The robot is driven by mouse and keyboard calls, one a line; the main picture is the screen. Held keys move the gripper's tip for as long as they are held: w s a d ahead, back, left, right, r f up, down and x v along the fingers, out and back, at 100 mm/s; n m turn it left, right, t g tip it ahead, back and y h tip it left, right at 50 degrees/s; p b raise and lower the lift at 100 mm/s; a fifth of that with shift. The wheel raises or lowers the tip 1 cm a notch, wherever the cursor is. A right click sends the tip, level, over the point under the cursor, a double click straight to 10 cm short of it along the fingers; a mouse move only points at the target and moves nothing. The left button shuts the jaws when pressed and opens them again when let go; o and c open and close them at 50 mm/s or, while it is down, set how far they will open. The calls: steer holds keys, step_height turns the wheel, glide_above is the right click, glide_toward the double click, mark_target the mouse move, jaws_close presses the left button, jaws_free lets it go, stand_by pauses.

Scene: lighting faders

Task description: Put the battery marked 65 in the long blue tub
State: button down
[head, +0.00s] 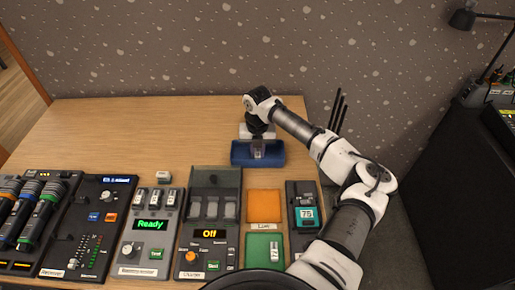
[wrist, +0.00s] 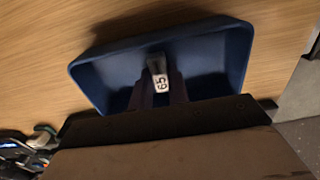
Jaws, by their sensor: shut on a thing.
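The battery marked 65 (wrist: 159,76) is dark with a white label and sits between the fingers of my gripper (wrist: 163,92) in the wrist view. The gripper is shut on it. The long blue tub (wrist: 90,77) lies beyond and around the battery in that view, with its bare floor showing. In the head view the blue tub (head: 238,155) stands on the table towards the back right, and my gripper (head: 258,150) is over it, pointing down. I cannot tell whether the battery touches the tub floor.
A charger (head: 212,235) reading Off, a supply unit (head: 150,240) reading Ready and a tester (head: 306,214) showing 75 line the front. An orange pad (head: 264,205) is empty; a green pad (head: 258,255) holds another battery (head: 274,251). The table's back left is clear.

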mark_target(257, 153)
steer(key=shift+f, duration=0.2)
steer(key=c, duration=1.3)
jaws_free()
steer(key=shift+c, duration=0.2)
step_height(257, 153, up, 12)
steer(key=b, duration=0.3)
steer(key=shift+r, duration=0.15)
